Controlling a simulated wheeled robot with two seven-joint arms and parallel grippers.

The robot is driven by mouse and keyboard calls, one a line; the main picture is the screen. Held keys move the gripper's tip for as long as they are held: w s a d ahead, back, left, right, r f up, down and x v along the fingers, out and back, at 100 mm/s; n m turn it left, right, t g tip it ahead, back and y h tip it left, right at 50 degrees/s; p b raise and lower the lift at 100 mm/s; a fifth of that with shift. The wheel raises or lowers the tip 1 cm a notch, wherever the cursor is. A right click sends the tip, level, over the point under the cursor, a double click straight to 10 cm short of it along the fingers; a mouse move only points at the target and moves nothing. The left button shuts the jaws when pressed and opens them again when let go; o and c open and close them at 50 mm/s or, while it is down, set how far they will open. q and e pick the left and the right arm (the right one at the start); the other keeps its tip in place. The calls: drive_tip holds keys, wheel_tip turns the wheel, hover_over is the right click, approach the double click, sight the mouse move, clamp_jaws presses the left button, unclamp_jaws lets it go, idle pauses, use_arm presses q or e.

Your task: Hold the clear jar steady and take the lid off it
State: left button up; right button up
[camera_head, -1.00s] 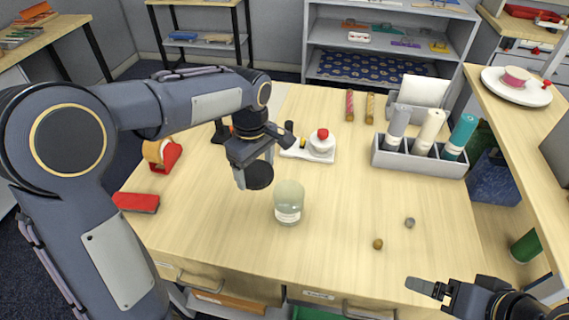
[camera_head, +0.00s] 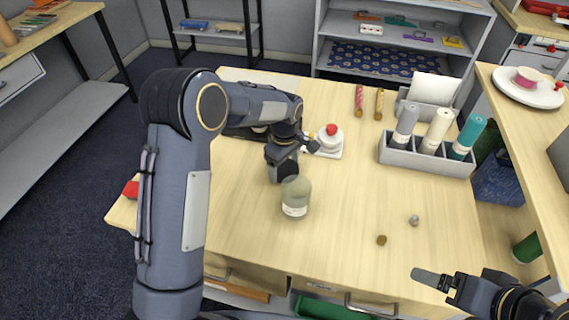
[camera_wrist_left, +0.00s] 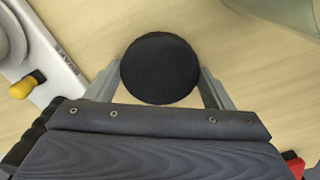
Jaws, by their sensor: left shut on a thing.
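The clear jar (camera_head: 295,198) stands upright on the table, pale green with a white label and no lid on top. Its glass also shows at the top right of the left wrist view (camera_wrist_left: 285,12). The black round lid (camera_wrist_left: 160,68) is between the fingers of my left gripper (camera_wrist_left: 160,85), apart from the jar in that view. In the head view my left gripper (camera_head: 284,170) is just behind the jar, which partly overlaps it. My right gripper (camera_head: 435,280) is at the lower right, away from the jar; its finger opening is unclear.
A white scale (camera_head: 328,150) with a red-knobbed object (camera_head: 331,130) is behind the left gripper. A grey holder (camera_head: 425,160) with several rolls stands at right. Two small pieces, one brown (camera_head: 381,240) and one grey (camera_head: 414,219), lie right of the jar.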

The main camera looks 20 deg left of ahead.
sight(285, 169)
use_arm(q)
drive_tip(key=shift+f, duration=0.1)
drive_tip(key=o, duration=1.1)
wheel_tip(285, 169, up, 12)
drive_tip(key=s+a+r+m+h, duration=0.1)
drive_tip(key=s+a+r+m, duration=0.1)
drive_tip(key=s+a+r, duration=0.25)
drive_tip(key=s+a+r+m+t+h, duration=0.2)
drive_tip(key=s+a+m, duration=0.1)
drive_tip(key=s, duration=0.8)
drive_tip(key=s+f+m+t, duration=0.1)
drive_tip(key=s+m, duration=0.1)
drive_tip(key=s, duration=0.3)
drive_tip(key=s+d+f+m+t, duration=0.1)
drive_tip(key=s+m, duration=0.1)
drive_tip(key=s, duration=0.3)
drive_tip(key=s+d+f+m+t, duration=0.1)
drive_tip(key=s+m, duration=0.1)
drive_tip(key=s, duration=0.4)
drive_tip(key=shift+f+t+h+b, duration=0.3)
drive_tip(key=shift+f+h, duration=0.1)
